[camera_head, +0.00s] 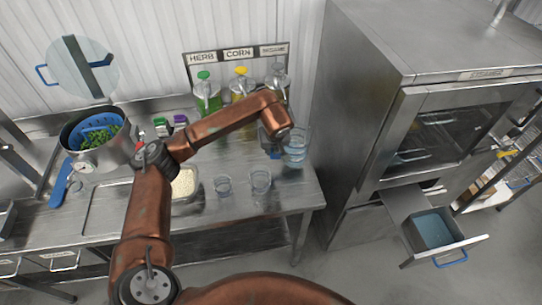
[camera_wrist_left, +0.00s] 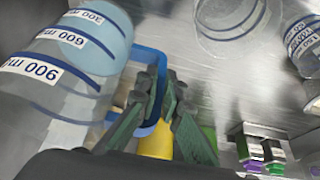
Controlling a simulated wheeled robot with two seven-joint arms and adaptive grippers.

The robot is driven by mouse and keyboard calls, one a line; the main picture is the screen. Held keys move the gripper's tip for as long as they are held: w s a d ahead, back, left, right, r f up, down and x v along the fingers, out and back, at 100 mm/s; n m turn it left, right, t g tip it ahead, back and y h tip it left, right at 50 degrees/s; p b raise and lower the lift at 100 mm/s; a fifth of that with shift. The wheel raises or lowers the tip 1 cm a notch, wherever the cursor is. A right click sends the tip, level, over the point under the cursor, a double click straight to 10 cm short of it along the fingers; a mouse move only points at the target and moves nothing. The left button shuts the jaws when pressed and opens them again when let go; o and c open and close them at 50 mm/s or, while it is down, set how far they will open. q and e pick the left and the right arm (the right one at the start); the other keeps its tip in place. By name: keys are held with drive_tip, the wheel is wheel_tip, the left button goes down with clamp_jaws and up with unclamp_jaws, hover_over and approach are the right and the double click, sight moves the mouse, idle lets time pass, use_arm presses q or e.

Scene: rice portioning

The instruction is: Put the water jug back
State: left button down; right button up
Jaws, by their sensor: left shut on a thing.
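The water jug (camera_head: 295,152) is clear, with water in it, and is at the right end of the steel table. In the left wrist view the jug (camera_wrist_left: 60,75) shows its 300, 600 and 900 marks and a blue handle (camera_wrist_left: 150,62). My left gripper (camera_wrist_left: 163,95) is shut on that blue handle. In the head view my wrist partly hides the jug and handle. It looks about upright; I cannot tell whether its base touches the table. My right gripper is not in view.
Two clear measuring cups (camera_head: 223,185) (camera_head: 261,182) stand left of the jug near the table's front. A rice tray (camera_head: 186,184), a steel pot (camera_head: 103,150) and labelled bottles (camera_head: 207,95) are farther left and back. A steel steamer cabinet (camera_head: 365,110) stands close on the right, with an open drawer (camera_head: 465,242).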

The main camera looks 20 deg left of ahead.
use_arm(q)
drive_tip(key=shift+w+a+f, duration=0.1)
drive_tip(key=shift+a+f, duration=0.05)
drive_tip(key=shift+f, duration=0.75)
drive_tip(key=shift+a+f, duration=0.1)
drive_tip(key=shift+f, duration=0.8)
drive_tip(key=shift+f, duration=0.15)
drive_tip(key=c, duration=2.1)
unclamp_jaws()
drive_tip(key=shift+r, duration=0.3)
drive_tip(key=v, duration=1.1)
drive_tip(key=shift+r, duration=0.25)
drive_tip(key=shift+d, duration=0.1)
